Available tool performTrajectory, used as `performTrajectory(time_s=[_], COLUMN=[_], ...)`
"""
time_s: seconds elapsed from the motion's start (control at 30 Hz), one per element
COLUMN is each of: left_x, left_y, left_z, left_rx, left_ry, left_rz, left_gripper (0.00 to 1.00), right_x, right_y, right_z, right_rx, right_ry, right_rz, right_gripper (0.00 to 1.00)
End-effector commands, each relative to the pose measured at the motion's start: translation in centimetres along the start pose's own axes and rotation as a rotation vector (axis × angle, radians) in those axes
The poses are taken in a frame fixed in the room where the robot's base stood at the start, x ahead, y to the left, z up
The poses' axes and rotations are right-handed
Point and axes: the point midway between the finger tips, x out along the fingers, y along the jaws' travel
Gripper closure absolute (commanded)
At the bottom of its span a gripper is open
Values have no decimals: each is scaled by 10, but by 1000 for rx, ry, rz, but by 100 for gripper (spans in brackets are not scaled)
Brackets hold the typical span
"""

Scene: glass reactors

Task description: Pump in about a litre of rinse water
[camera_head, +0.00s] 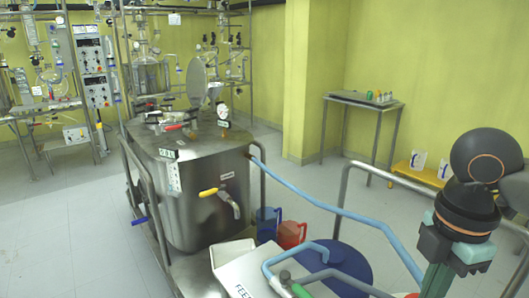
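A large square stainless steel tank (200,190) stands on a wheeled frame left of centre. Its round lid (197,82) is raised. A gauge (223,112) and a red-handled valve (174,127) sit on top. A yellow-handled valve with a spout (209,192) is on its front. A white box (250,275) with partly cut-off lettering stands at the bottom, with a blue-grey hose (285,255) above it. A blue round drum (345,268) is behind. My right gripper (437,281) is at the lower right, near the rail; its fingertips are unclear. My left gripper is out of view.
A blue jug (268,222) and a red jug (292,234) stand beside the tank. Glassware racks and control panels (95,70) line the back left. A small table (362,100) and a yellow bench (418,174) stand right. Floor at left is clear.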

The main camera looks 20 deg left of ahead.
Motion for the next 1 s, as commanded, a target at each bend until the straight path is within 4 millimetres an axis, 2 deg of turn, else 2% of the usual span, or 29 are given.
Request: performTrajectory(time_s=[0.03,0.57,0.83,1.0], left_x=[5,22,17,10], left_y=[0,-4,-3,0], left_z=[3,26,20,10], left_rx=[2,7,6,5], left_ry=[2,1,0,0], left_rz=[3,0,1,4], left_gripper=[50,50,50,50], right_x=[11,57,48,27], right_y=[-1,-1,-1,-1], right_z=[0,-1,-1,-1], right_rx=[-1,-2,-2,-2], right_ry=[1,0,0,0], right_rz=[-5,-9,-8,-7], right_gripper=[100,100,100,100])
